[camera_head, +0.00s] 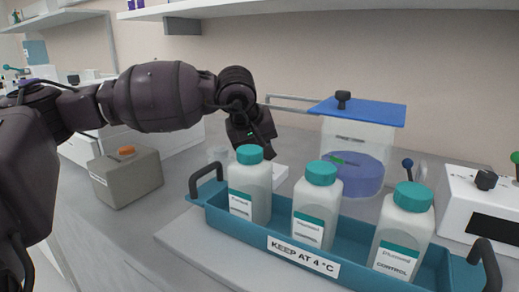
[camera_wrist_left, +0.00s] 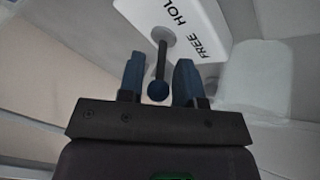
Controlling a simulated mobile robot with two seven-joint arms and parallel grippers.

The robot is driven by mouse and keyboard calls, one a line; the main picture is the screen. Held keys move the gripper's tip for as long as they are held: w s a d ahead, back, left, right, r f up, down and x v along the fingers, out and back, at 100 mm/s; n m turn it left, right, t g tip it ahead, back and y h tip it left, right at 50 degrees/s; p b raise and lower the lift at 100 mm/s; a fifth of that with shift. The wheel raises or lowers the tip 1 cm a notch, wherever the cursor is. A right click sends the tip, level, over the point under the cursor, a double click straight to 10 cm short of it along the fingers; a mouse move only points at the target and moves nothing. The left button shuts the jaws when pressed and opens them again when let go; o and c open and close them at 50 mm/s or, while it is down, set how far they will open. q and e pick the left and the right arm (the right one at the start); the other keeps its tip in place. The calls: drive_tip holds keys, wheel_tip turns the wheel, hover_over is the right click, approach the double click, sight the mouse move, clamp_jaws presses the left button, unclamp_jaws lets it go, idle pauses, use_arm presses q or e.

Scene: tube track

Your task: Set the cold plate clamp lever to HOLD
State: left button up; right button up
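In the left wrist view a clamp lever (camera_wrist_left: 161,62) with a thin dark shaft and a dark blue ball end stands out from a white block (camera_wrist_left: 200,22) marked FREE and HOLD. My left gripper (camera_wrist_left: 158,66) is open, with its two blue fingers on either side of the lever. Gaps show on both sides, so it is not gripped. In the head view my left gripper (camera_head: 262,148) points down behind the left bottle, over a partly hidden white block (camera_head: 280,173). The lever there is hidden. My right gripper is not in view.
A teal tray (camera_head: 300,264) marked KEEP AT 4 °C holds three teal-capped bottles, the left one (camera_head: 249,185) close in front of my left gripper. A clear container with a blue lid (camera_head: 360,110) stands behind. A grey box (camera_head: 126,178) stands left. Another blue-balled lever (camera_head: 407,163) is at right.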

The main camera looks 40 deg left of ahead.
use_arm(q)
clamp_jaws()
drive_tip(key=shift+d+f+b, duration=0.1)
drive_tip(key=shift+f+b, duration=0.05)
drive_tip(key=shift+b, duration=0.2)
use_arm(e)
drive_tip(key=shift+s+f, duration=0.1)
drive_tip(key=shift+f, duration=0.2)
use_arm(q)
drive_tip(key=shift+y, duration=0.4)
drive_tip(key=shift+w+d+m+g+y+b, duration=0.1)
drive_tip(key=shift+d+m+g+y+b, duration=0.2)
drive_tip(key=shift+y+b, duration=0.45)
drive_tip(key=shift+w+d+m+y+b, duration=0.1)
drive_tip(key=shift+d+m+y+b, duration=0.3)
drive_tip(key=shift+y, duration=0.45)
drive_tip(key=shift+w+d+m+g+y+b, duration=0.15)
drive_tip(key=shift+d+m+g+y, duration=0.2)
drive_tip(key=shift+y, duration=0.6)
drive_tip(key=shift+d+m+g+y+b, duration=0.15)
drive_tip(key=shift+d+y, duration=0.3)
drive_tip(key=shift+y, duration=0.5)
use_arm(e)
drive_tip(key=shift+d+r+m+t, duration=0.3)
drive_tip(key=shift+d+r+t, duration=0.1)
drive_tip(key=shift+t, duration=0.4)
